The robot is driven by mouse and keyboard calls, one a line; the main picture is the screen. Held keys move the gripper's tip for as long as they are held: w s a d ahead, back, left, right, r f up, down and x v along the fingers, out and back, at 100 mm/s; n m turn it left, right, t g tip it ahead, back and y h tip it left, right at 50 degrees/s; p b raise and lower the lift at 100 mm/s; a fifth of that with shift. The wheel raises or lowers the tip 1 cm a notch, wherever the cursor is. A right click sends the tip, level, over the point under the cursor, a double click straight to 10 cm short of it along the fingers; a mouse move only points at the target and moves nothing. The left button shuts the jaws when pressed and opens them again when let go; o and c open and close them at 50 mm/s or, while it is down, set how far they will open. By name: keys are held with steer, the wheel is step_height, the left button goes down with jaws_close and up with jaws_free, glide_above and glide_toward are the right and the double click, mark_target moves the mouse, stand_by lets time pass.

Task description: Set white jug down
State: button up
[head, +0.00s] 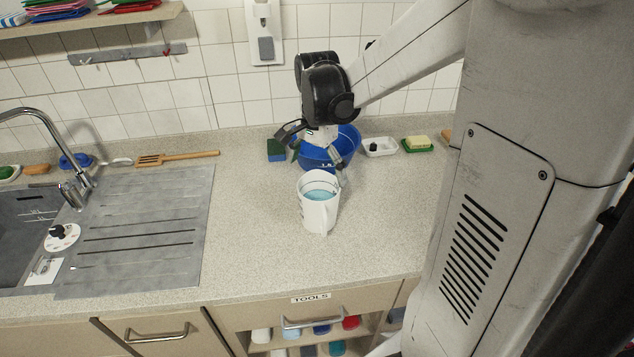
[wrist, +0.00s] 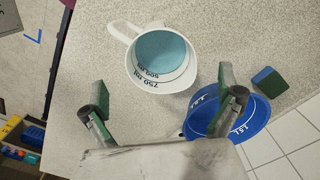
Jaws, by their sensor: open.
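The white jug (head: 312,213) stands upright on the speckled counter (head: 255,225), with blue liquid inside. In the wrist view the jug (wrist: 185,78) shows from above, with volume marks inside and its handle (wrist: 118,31) at the upper left, away from my gripper. My gripper (head: 315,150) is open, behind and above the jug in the head view. In the wrist view the jug lies ahead of and between the spread fingers of my gripper (wrist: 162,84). I see no finger clearly touching the jug.
A blue bowl (head: 347,147) stands close behind the jug, partly hidden by my gripper. A green-and-blue sponge (head: 276,150) lies beside it. White (head: 380,147) and green (head: 418,146) soap dishes sit farther right. The sink drainboard (head: 140,230) is left. Counter around the jug's left is clear.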

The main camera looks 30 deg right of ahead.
steer(key=s+a+r+n+t, duration=0.3)
steer(key=s+a+r+n, duration=0.4)
steer(key=a+r, duration=0.15)
steer(key=s+a+n+t, duration=0.4)
steer(key=s+a+n, duration=0.1)
steer(key=s+n, duration=0.1)
steer(key=shift+s+a+f+n, duration=0.15)
steer(key=shift+s+a+n, duration=0.2)
steer(key=shift+s, duration=0.3)
step_height(320, 180, down, 7)
steer(key=b, duration=0.7)
steer(key=shift+f, duration=0.1)
